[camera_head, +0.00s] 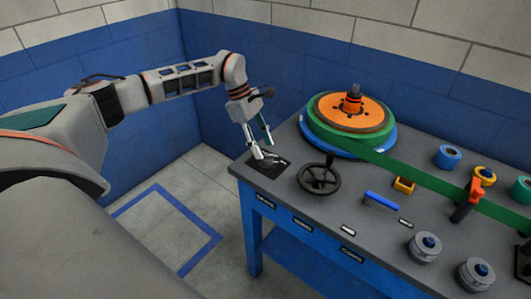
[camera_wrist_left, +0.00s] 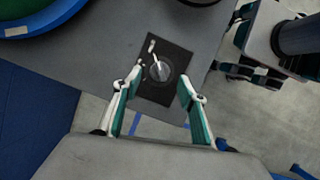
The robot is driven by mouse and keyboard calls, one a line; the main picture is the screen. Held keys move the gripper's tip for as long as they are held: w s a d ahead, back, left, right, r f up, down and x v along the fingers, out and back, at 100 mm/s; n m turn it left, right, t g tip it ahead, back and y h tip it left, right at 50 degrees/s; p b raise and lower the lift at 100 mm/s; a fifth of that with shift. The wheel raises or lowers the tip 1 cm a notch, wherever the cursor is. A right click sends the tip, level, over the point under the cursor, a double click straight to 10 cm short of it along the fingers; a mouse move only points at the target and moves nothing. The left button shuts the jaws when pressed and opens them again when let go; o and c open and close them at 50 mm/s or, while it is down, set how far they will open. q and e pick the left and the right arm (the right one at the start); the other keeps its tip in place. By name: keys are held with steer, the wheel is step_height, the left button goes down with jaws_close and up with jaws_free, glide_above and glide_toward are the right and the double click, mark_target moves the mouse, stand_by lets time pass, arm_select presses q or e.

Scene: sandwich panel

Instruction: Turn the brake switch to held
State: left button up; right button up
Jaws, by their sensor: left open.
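The brake switch is a grey rotary knob (camera_wrist_left: 161,71) with a pale pointer, set on a black square plate (camera_wrist_left: 172,50) with small white marks. In the head view the black plate (camera_head: 274,170) lies at the left corner of the table, and the gripper partly hides the knob. My left gripper (camera_head: 264,150) points down over the plate. In the left wrist view its fingers (camera_wrist_left: 161,83) are open, one on either side of the knob with gaps. Contact with the knob cannot be told. The marks are too small to read. My right gripper is not in view.
A black handwheel (camera_head: 319,179) stands close to the right of the switch. Behind it is a large orange and green reel (camera_head: 350,111) with a green strap (camera_head: 420,177) running right. Weights, tape rolls and a blue bar (camera_head: 381,200) lie further right. Open floor lies left of the table.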

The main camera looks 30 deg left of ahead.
arm_select(q)
steer(key=v, duration=0.8)
stand_by(0.4)
